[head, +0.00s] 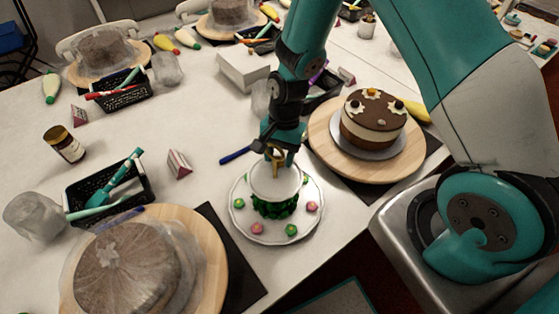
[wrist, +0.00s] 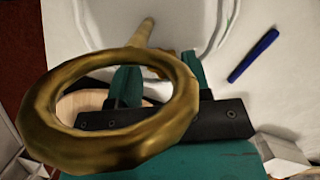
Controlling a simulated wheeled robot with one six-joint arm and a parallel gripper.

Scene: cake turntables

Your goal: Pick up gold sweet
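A gold piece (head: 278,158) stands upright between my gripper's fingers (head: 276,150) in the head view, just above a white round top on a green base. In the wrist view a large gold ring (wrist: 110,150) with a stem fills the foreground. The two teal fingers (wrist: 160,78) stand apart on either side of gold, with their tips partly hidden by the ring. I cannot tell whether they press on it. Pink and green sweets lie around the white plate (head: 240,222); a small gold piece (head: 371,92) also sits on the chocolate cake.
The chocolate cake (head: 372,130) stands on a wooden turntable (head: 322,133) close on the right. A blue pen (head: 235,155) lies left of my gripper. A black basket (head: 84,190) and a covered cake (head: 125,265) stand at left. The table's middle-left is fairly clear.

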